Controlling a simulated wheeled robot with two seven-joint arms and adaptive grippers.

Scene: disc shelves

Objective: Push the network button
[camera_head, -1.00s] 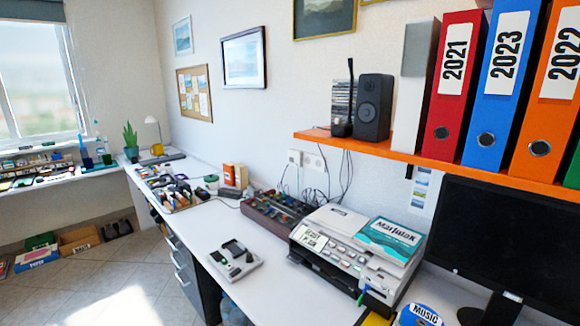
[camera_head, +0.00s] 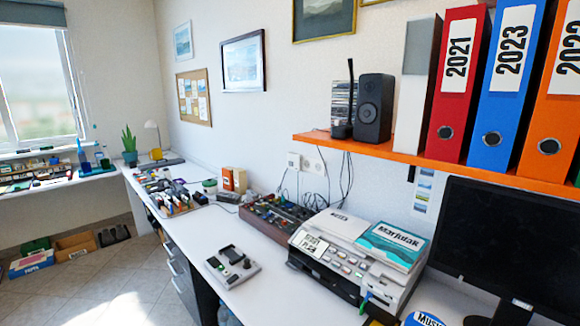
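A white and grey printer (camera_head: 302,268) stands on the desk with a panel of several small buttons (camera_head: 348,261) on its front top. The labels on these buttons are too small to read, so I cannot tell which one, if any, is the network button. A small grey device (camera_head: 241,273) with black parts and a green spot lies on the desk left of the printer. A black device with an upright antenna (camera_head: 350,93) stands on the orange shelf. Neither of my grippers is in view.
The white desk (camera_head: 205,239) has free room left of the small device. A mixer-like box (camera_head: 277,218) sits behind it. A dark monitor (camera_head: 505,245) stands right of the printer, under the orange shelf (camera_head: 390,152). A black speaker (camera_head: 373,108) and binders (camera_head: 457,120) are on the shelf.

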